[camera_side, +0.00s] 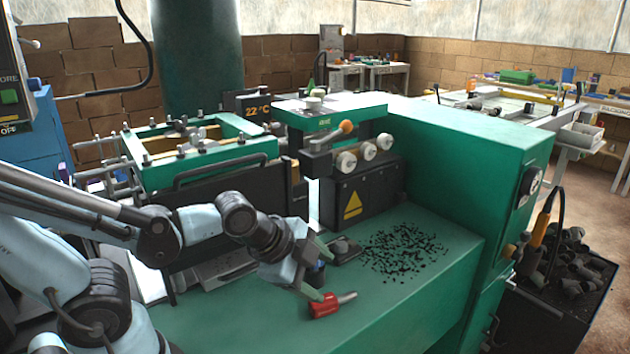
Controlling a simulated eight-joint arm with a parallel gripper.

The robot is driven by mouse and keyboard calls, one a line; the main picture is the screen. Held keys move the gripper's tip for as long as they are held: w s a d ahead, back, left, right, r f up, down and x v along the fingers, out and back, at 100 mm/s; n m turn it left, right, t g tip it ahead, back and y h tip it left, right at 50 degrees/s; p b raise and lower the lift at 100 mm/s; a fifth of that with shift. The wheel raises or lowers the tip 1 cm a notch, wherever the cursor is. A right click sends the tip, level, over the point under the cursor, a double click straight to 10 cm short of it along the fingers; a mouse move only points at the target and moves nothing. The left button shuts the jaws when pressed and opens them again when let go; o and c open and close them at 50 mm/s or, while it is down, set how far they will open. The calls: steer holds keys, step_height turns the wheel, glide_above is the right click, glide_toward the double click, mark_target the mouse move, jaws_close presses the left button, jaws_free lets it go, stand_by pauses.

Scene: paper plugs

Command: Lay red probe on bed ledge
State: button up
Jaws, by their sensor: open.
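The red probe (325,306) lies on the green bed ledge (405,318), near its front, with its thin end pointing right. My gripper (319,272) is just above and behind the probe, with its greenish fingers apart. The lower fingertip is close to the probe's left end; I cannot tell whether it touches. A small dark blue thing shows between the fingers, too small to make out.
Black scraps (403,252) are scattered on the ledge to the right. A black box with a yellow warning triangle (352,206) and round knobs (368,152) stand behind. A bin of dark plugs (565,275) stands at the right. The ledge's front right is clear.

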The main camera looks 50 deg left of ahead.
steer(key=shift+v, duration=2.75)
